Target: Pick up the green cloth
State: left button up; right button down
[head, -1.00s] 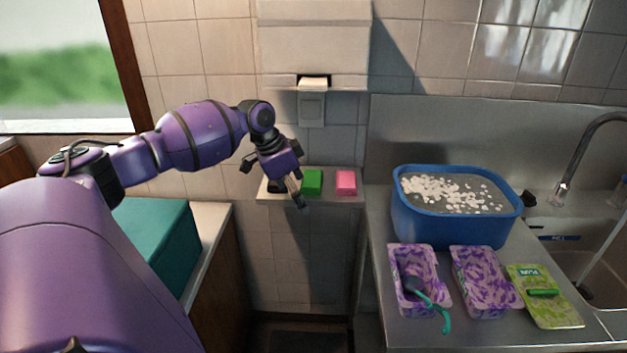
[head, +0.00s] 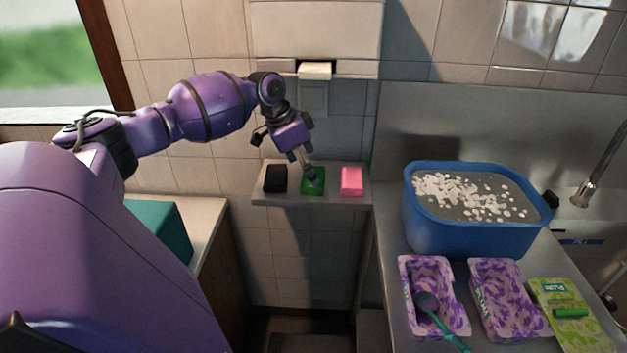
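The green cloth (head: 309,190) lies on a small shelf (head: 290,199) on the tiled wall, between a black cloth (head: 275,179) and a pink cloth (head: 351,181). My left gripper (head: 313,178) comes down from the upper left, with its fingertips over the green cloth and covering part of it. I cannot tell whether the fingers touch the cloth or how far apart they are. My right gripper is not in view.
A paper dispenser (head: 315,30) hangs above the shelf. At right, a steel counter carries a blue tub (head: 455,232) with white bits, two purple-patterned trays (head: 408,290) (head: 482,300), a dark green spoon (head: 427,301) and a green pack (head: 560,330). A teal box (head: 165,225) stands at left.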

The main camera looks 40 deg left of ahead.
pick_arm(q)
jog(key=shift+x, duration=1.25)
jog(key=shift+w+d+f, duration=0.1)
jog(key=shift+w+f, duration=0.1)
jog(key=shift+c, duration=0.5)
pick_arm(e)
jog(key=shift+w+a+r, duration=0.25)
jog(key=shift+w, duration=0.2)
pick_arm(q)
jog(key=c, duration=1)
jog(key=shift+s+r, duration=0.15)
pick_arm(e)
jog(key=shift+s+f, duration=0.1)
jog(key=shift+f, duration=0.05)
